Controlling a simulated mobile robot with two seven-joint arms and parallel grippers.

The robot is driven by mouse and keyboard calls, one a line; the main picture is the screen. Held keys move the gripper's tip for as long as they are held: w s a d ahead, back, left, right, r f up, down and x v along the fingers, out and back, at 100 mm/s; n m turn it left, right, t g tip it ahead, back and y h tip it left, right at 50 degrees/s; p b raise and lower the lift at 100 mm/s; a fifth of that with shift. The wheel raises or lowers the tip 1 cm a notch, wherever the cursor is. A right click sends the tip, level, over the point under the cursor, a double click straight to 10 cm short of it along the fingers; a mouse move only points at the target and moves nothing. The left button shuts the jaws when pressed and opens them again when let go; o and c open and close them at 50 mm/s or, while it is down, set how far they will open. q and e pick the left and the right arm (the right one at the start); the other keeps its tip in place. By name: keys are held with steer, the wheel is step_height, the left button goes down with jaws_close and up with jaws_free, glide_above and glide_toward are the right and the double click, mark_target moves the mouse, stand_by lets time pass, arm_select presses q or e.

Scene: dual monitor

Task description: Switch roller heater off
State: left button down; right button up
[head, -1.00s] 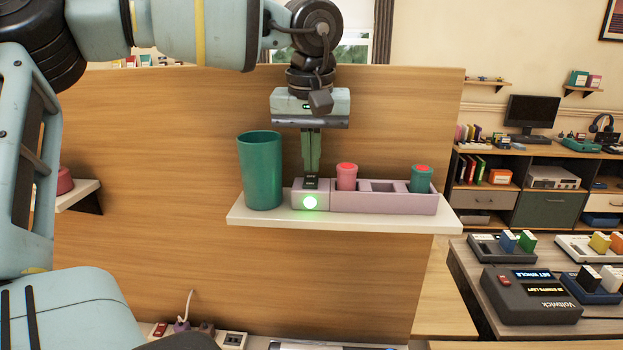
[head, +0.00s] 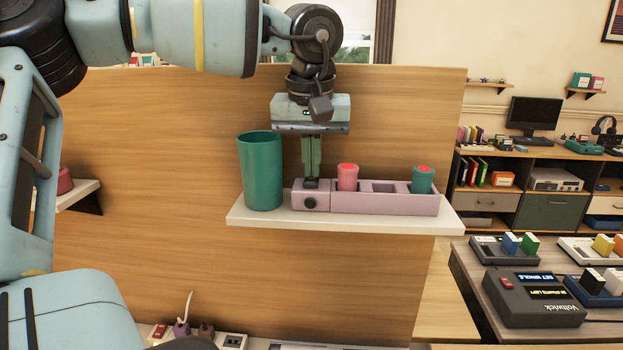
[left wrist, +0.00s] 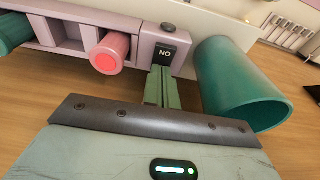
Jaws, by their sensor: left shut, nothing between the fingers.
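The roller heater is a pale mauve box (head: 385,206) with slots, and it also shows in the left wrist view (left wrist: 87,40). A pink roller and a green roller with red tops stand in its slots. The round lamp (head: 310,203) on its front is dark. My left gripper (head: 311,180) points down, its green fingers shut and empty, at the top of the heater's left end. In the left wrist view the fingertips (left wrist: 163,74) are at the edge of a black switch (left wrist: 166,53) lettered "NO". I cannot tell whether they touch. My right gripper is out of view.
A tall green cup (head: 261,172) stands close left of the heater on the white shelf (head: 330,224). A wooden panel (head: 150,220) rises behind. A table with several devices (head: 535,298) is at the right.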

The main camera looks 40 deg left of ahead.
arm_select(q)
steer(key=shift+r+p, duration=0.6)
steer(key=shift+r, duration=2.8)
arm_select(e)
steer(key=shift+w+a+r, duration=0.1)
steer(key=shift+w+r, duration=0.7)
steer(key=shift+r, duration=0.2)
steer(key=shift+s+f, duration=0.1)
